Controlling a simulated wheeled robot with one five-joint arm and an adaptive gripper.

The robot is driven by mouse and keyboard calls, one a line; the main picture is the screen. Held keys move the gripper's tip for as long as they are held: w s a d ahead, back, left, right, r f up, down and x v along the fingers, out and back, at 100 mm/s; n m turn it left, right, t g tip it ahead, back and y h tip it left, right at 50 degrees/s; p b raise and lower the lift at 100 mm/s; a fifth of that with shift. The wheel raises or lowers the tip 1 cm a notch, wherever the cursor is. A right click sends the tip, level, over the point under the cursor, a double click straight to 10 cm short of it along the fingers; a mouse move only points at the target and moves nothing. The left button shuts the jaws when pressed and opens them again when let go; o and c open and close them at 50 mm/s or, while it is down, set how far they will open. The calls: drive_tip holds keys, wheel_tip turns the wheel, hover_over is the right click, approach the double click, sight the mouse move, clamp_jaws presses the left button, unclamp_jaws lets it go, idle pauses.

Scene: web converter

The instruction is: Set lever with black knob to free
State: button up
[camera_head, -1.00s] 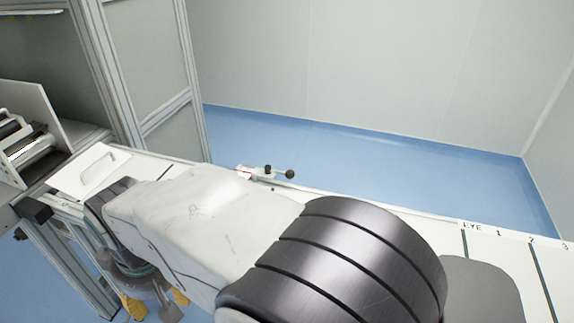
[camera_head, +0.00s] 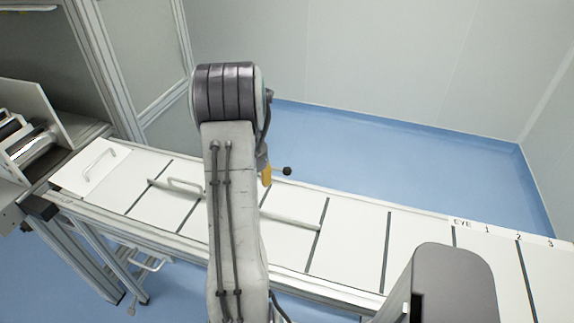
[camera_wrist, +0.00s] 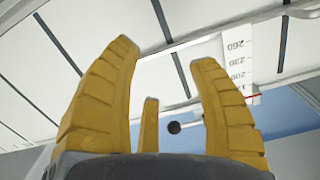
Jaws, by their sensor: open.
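The lever's black knob (camera_head: 287,171) sticks out past the far edge of the white table in the head view. The lever's arm and its mount are mostly hidden behind my arm and gripper. In the wrist view the black knob (camera_wrist: 174,127) appears between the yellow fingers, low in the gap. My gripper (camera_wrist: 165,58) is open and empty, its fingers spread apart. In the head view only part of a yellow finger (camera_head: 266,175) shows, just left of the knob. I cannot tell whether any finger touches the lever.
The long white table (camera_head: 355,235) has black cross lines and a flat bar on it. A white plate with a handle (camera_head: 100,160) lies at its left end. A numbered white scale (camera_wrist: 237,65) shows in the wrist view. Blue floor lies beyond the far edge.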

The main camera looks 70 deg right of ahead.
drive_tip(key=s+d+f+m, duration=0.2)
drive_tip(key=s+d+m, duration=0.3)
drive_tip(key=d, duration=0.4)
drive_tip(key=m+h, duration=0.3)
drive_tip(key=m, duration=0.6)
hover_over(287, 169)
drive_tip(key=shift+s+a+r+t+p, duration=0.2)
drive_tip(key=shift+a+t+p, duration=0.1)
drive_tip(key=shift+a+p, duration=0.15)
drive_tip(key=shift+p+x, duration=1.05)
drive_tip(key=shift+x, duration=2.5)
drive_tip(key=shift+w+a, duration=0.1)
clamp_jaws()
